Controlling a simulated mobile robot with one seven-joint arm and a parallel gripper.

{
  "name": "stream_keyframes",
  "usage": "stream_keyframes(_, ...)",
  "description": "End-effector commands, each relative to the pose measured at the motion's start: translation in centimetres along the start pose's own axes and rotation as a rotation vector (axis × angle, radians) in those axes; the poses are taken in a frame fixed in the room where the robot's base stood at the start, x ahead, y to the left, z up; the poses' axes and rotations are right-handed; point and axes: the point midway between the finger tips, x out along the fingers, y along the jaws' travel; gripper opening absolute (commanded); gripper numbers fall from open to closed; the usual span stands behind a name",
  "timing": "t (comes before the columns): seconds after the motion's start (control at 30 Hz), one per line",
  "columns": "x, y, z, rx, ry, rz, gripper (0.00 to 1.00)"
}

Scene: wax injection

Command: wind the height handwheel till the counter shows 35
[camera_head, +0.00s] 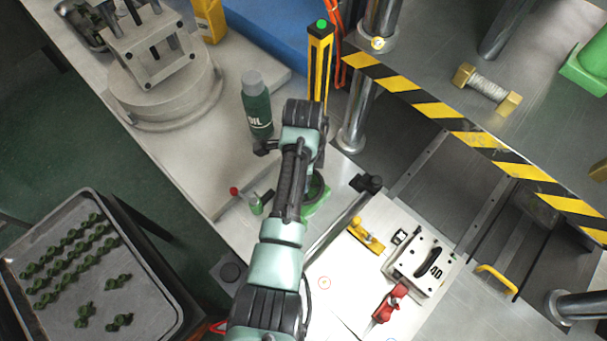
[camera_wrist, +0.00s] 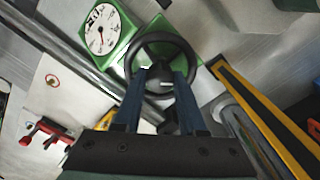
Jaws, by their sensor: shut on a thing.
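The black handwheel (camera_wrist: 188,52) sits on a green housing (camera_wrist: 160,25) in the wrist view. My gripper (camera_wrist: 162,76) reaches to the near part of the wheel, its two blue fingers on either side of the wheel's dark middle part. It is shut on the handwheel; the exact contact is hard to see. A round white dial (camera_wrist: 101,32) with a needle stands on a green mount left of the wheel; its marks are too small to read. In the head view, the handwheel (camera_head: 318,188) and its green base (camera_head: 319,207) are mostly hidden behind my arm.
A green oil bottle (camera_head: 257,112) and a yellow-black post (camera_head: 319,65) stand close to my arm. A striped beam (camera_head: 455,127) crosses the right. A plate marked 40 (camera_head: 420,263) and red clamp (camera_head: 389,303) lie right. A tray (camera_head: 28,240) of green parts is lower left.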

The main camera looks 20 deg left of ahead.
Motion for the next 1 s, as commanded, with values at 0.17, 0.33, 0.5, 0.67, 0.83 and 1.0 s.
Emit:
stream_keyframes(0.17, -0.15, 0.00, -0.02, -0.106, 0.000, 0.001, 0.00)
stream_keyframes(0.33, -0.19, 0.01, -0.02, -0.253, 0.000, 0.002, 0.00)
stream_keyframes(0.5, -0.18, 0.00, -0.04, -0.415, 0.000, 0.001, 0.00)
stream_keyframes(0.67, -0.17, -0.01, -0.03, -0.566, 0.000, 0.001, 0.00)
stream_keyframes(0.83, -0.16, -0.01, -0.02, -0.728, 0.000, 0.001, 0.00)
stream_keyframes(1.0, -0.16, -0.04, -0.03, -0.889, -0.001, 0.000, 0.00)
